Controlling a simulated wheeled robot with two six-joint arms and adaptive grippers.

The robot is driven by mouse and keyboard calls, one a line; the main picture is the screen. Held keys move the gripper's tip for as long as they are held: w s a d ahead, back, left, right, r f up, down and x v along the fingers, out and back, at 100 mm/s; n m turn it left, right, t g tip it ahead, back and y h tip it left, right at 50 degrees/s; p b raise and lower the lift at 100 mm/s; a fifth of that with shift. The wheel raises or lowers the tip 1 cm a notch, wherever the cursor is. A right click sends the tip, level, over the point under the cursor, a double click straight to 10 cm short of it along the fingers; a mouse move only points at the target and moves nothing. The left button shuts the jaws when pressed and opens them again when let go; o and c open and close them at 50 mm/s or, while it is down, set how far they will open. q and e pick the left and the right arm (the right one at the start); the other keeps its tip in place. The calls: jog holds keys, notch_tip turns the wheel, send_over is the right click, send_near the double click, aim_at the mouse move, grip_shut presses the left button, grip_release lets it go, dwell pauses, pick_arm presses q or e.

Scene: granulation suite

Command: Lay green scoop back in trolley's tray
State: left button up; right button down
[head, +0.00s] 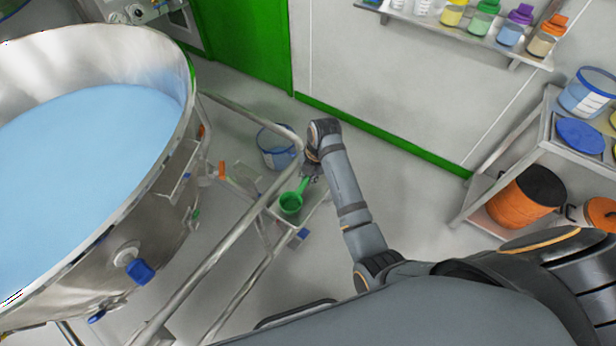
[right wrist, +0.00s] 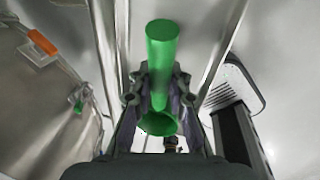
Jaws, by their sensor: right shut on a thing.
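The green scoop (head: 291,203) shows in the head view with its round cup toward the lower left and its handle up toward my right gripper (head: 311,172). In the right wrist view the green scoop (right wrist: 162,45) sits between the fingers of my right gripper (right wrist: 160,88), which is shut on it. A small grey tray (head: 318,197) on the steel-railed trolley (head: 233,238) lies beneath the scoop in the head view. I cannot tell whether the scoop touches it. My left gripper is not in view.
A large steel vessel (head: 150,205) filled with pale blue material stands at the left. A blue-banded clear container (head: 277,148) is just behind the trolley rail. Shelves with bottles (head: 483,20) and an orange drum (head: 525,195) are at the right.

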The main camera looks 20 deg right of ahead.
jog(key=shift+f, duration=0.15)
jog(key=c, duration=1.3)
grip_release()
jog(key=r, duration=0.4)
jog(key=s+d+r+p, duration=0.1)
jog(key=r, duration=0.3)
jog(key=r+p, duration=0.1)
jog(key=r, duration=0.3)
jog(key=shift+s+d, duration=0.3)
jog(key=shift+d, duration=0.1)
